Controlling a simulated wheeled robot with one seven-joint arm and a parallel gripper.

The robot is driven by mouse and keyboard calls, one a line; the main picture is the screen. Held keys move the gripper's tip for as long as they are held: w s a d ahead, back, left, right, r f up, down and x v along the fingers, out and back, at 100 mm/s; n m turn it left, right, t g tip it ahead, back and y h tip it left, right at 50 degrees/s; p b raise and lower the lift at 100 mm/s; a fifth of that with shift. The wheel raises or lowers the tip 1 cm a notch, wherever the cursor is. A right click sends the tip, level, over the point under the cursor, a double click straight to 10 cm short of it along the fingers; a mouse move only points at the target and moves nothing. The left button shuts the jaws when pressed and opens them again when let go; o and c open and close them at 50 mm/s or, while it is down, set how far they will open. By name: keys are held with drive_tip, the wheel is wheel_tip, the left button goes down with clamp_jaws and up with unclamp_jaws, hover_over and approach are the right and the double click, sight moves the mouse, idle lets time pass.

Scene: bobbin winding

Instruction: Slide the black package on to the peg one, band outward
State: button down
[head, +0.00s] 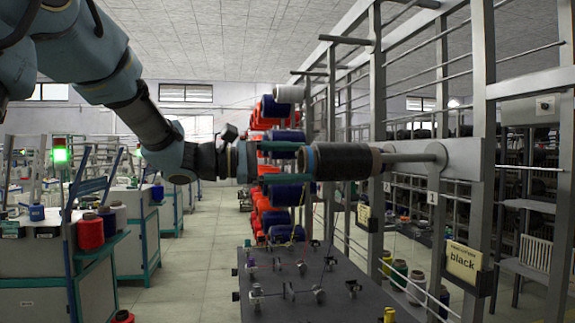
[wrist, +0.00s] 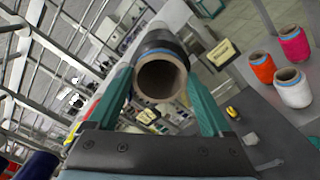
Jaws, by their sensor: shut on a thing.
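The black package (head: 345,161) is a dark cylinder on a brown cardboard tube, lying level in the head view. Its blue band (head: 310,160) is at the end toward my gripper, away from the peg's plate. My gripper (head: 286,160) is shut on that end; its green fingers flank the package (wrist: 150,48) in the wrist view. The grey peg one (head: 410,157) runs from its plate (head: 460,158) to the package's far end, in line with it. A tag marked 1 (head: 432,198) hangs below. How far the peg enters the tube is hidden; the near opening looks empty.
A sign reading black (head: 463,262) hangs on the rack post below the peg. A dark table with small fittings (head: 300,285) stands below. Blue and orange packages (head: 275,190) hang behind my gripper. Orange (wrist: 262,67), pink (wrist: 293,43) and white (wrist: 293,90) spools stand at right.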

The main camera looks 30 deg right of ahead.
drive_tip(key=shift+s+d, duration=0.1)
drive_tip(key=shift+d, duration=0.05)
drive_tip(key=shift+b+x, duration=0.85)
drive_tip(key=shift+x, duration=2.05)
drive_tip(key=shift+d, duration=0.1)
drive_tip(key=shift+b+x, duration=0.8)
drive_tip(key=shift+x, duration=2.1)
drive_tip(key=shift+s+d, duration=0.15)
drive_tip(key=shift+b+x, duration=0.5)
drive_tip(key=shift+x, duration=1.1)
drive_tip(key=shift+f+b, duration=0.45)
drive_tip(key=shift+b, duration=0.3)
